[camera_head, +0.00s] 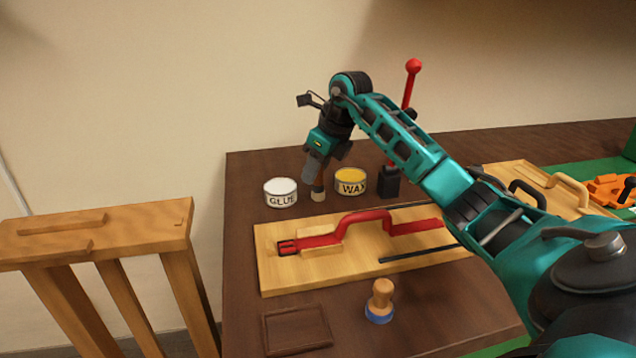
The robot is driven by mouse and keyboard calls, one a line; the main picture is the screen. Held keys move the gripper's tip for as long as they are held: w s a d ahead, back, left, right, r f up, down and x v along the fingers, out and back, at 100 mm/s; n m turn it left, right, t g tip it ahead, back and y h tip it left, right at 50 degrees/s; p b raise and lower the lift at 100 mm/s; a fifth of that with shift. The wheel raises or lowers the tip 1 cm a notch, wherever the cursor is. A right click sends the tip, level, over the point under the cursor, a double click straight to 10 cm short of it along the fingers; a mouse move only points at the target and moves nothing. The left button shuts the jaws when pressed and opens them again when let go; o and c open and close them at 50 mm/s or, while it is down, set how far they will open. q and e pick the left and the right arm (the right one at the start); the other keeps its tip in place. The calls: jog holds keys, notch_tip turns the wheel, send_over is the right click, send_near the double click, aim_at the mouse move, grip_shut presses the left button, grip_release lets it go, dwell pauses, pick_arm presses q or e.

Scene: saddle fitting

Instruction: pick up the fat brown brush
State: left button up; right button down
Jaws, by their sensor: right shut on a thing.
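The fat brown brush (319,187) is upright between the glue tin (281,193) and the wax tin (351,182), with its pale bristle end down. My right gripper (315,170) reaches down from above and is shut on the brush's upper part, which the gripper hides. I cannot tell whether the bristle end touches the table or hangs just above it. My left gripper is not in view.
A red lever (411,85) on a black base stands right of the wax tin. A pale board (290,271) holds a red strap (375,218). A blue-based wooden knob (381,298) and a brown tray (297,345) are in front. A wooden stand (100,225) is at left.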

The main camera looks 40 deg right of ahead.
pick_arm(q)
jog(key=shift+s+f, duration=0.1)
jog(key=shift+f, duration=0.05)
pick_arm(e)
jog(key=shift+r, duration=0.1)
jog(key=shift+r, duration=0.2)
pick_arm(q)
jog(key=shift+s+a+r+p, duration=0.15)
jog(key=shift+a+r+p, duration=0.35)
jog(key=shift+p, duration=0.6)
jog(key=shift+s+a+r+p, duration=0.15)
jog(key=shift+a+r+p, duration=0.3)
jog(key=shift+p, duration=0.65)
pick_arm(e)
notch_tip(320, 180, up, 20)
jog(key=shift+f, duration=0.25)
